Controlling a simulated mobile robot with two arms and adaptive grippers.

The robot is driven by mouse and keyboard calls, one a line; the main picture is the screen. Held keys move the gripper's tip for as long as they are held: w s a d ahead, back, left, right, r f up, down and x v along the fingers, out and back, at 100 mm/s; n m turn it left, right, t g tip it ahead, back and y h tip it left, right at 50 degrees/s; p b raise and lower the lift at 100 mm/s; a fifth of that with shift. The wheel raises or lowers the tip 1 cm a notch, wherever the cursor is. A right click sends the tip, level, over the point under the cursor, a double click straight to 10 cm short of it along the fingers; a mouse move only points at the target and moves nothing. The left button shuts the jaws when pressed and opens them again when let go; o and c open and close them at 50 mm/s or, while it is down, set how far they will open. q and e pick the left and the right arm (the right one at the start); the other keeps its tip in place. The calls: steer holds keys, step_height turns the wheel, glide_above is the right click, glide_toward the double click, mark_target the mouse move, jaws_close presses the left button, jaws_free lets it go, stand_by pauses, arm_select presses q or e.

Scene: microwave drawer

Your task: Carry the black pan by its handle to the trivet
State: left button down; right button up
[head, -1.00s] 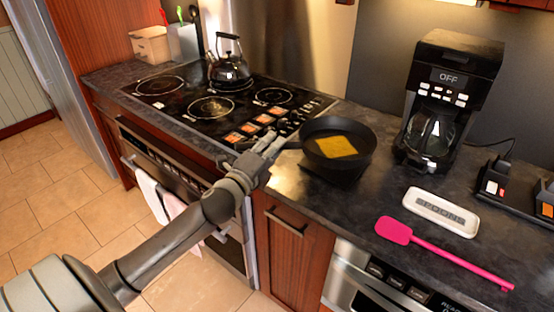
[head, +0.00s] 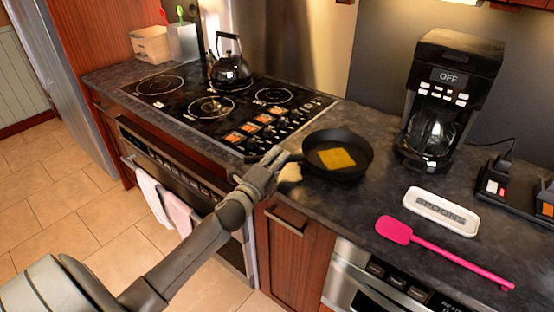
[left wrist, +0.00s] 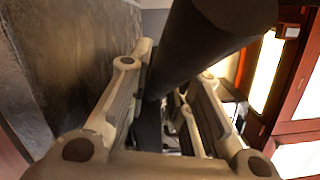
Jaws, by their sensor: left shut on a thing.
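The black pan (head: 364,153) is upright over the counter, left of the coffee maker, with a flat yellow-orange square in it. My left gripper (head: 279,159) is at the pan's left side, shut on its handle. In the left wrist view the dark handle (left wrist: 205,45) runs between the two fingers of the left gripper (left wrist: 170,75). I cannot make out the trivet; the pan may hide it. The pan sits low, close to the counter, and I cannot tell whether it touches anything beneath. My right gripper is not in view.
The stove (head: 215,105) with a kettle (head: 229,65) is to the left. The coffee maker (head: 450,100) stands right of the pan. A white spoon rest (head: 441,211) and a pink spatula (head: 445,250) lie at front right. Counter (head: 335,205) in front of the pan is clear.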

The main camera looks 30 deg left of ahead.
arm_select(q)
steer(key=shift+r, duration=0.15)
steer(key=c, duration=1.8)
jaws_free()
steer(key=shift+f, duration=0.3)
steer(key=o, duration=0.5)
steer(key=shift+s+r, duration=0.1)
steer(key=shift+r, duration=0.1)
steer(key=shift+s+d+f+b, duration=0.1)
steer(key=shift+s+d+b, duration=0.15)
steer(key=shift+s, duration=1.75)
steer(key=shift+s+d+f+b, duration=0.1)
steer(key=shift+s+b, duration=0.3)
steer(key=shift+s, duration=1.55)
steer(key=shift+s+d+b, duration=0.2)
steer(key=shift+s+b, duration=0.1)
steer(key=shift+s, duration=1.7)
